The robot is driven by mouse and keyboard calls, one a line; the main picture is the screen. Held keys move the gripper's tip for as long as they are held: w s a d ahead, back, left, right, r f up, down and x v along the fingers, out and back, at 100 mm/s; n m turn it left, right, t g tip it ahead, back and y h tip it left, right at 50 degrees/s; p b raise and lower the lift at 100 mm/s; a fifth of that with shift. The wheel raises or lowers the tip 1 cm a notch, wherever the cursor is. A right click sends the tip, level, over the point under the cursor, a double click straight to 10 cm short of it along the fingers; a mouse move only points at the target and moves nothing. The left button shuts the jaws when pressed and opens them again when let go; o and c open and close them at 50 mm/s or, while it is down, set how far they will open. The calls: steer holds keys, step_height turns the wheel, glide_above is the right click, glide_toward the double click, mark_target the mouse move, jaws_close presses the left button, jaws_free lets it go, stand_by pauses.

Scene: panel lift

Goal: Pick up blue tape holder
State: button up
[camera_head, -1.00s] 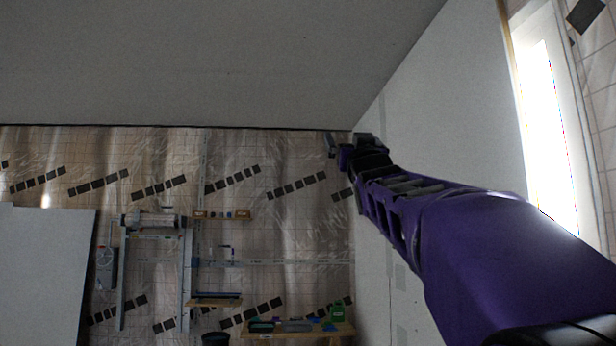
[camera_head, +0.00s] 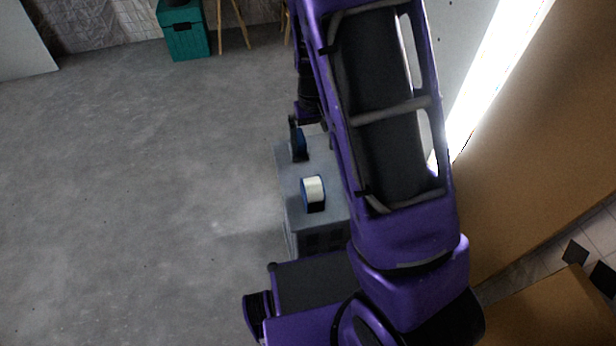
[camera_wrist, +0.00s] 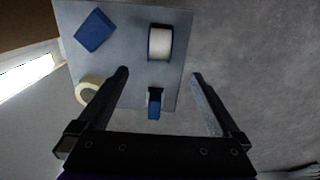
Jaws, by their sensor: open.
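A tape holder with a white roll and blue sides (camera_wrist: 160,42) stands on a grey box top (camera_wrist: 130,12). It also shows in the head view (camera_head: 313,190). A smaller blue-and-black piece (camera_wrist: 154,103), seemingly another tape holder, stands nearer in the wrist view; a blue part shows beside my gripper in the head view (camera_head: 300,143). I cannot tell for sure which is the blue tape holder. My gripper (camera_wrist: 160,74) is open and empty above the box, its fingers either side of the smaller blue piece in the picture. My arm hides part of the box top.
A blue block (camera_wrist: 95,31) and a pale tape ring (camera_wrist: 87,93) also lie on the box top. A teal box (camera_head: 187,38) stands at the back. A brown panel (camera_head: 530,130) rises on the right. The grey floor on the left is clear.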

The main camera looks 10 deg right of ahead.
mark_target(313, 182)
step_height(313, 182, down, 17)
steer(key=shift+b, duration=1.2)
jaws_close()
steer(key=shift+r, duration=0.1)
step_height(313, 182, up, 10)
steer(key=shift+p, duration=0.8)
